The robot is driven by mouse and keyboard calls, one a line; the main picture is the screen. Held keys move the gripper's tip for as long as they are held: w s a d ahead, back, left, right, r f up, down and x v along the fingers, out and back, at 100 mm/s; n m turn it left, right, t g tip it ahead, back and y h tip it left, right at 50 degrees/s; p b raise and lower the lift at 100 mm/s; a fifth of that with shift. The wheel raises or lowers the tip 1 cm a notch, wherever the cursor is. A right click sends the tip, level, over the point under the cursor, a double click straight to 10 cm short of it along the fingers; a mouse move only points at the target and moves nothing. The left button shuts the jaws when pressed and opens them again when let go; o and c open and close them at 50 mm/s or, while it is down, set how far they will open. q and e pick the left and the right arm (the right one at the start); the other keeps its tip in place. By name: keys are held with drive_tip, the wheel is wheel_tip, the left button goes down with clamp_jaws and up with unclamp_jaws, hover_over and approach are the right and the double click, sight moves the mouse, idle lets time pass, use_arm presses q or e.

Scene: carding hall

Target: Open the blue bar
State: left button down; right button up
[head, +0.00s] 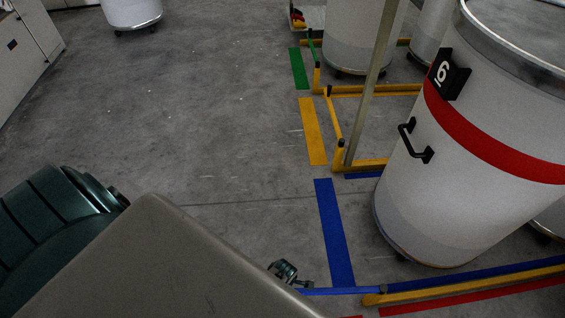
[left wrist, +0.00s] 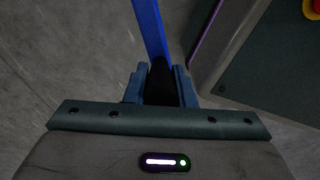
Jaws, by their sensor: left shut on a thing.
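The blue bar (head: 338,291) is low over the floor at the bottom of the head view, running left from a dark post at the corner of the blue and yellow rails. My left gripper (head: 304,284) is at the bar's left end. In the left wrist view the blue bar (left wrist: 151,30) runs away from my left gripper (left wrist: 161,80). Its black end piece (left wrist: 160,86) is between the two fingers, which are shut on it. My right gripper is in neither view.
A white can (head: 440,185) with a red band, black handle and number 6 stands right of the bar. Blue tape (head: 335,232) marks the floor. Yellow rails (head: 375,91) and an upright pole (head: 373,80) stand farther back. Open grey floor lies left.

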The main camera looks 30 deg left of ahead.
use_arm(q)
drive_tip(key=shift+d, duration=0.1)
drive_tip(key=c, duration=1.2)
unclamp_jaws()
drive_tip(key=shift+c, duration=0.2)
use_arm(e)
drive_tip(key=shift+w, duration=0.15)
use_arm(q)
drive_tip(key=shift+r, duration=0.25)
wheel_tip(320, 180, up, 9)
drive_tip(key=p, duration=0.2)
drive_tip(key=shift+p, duration=0.4)
drive_tip(key=shift+r, duration=0.7)
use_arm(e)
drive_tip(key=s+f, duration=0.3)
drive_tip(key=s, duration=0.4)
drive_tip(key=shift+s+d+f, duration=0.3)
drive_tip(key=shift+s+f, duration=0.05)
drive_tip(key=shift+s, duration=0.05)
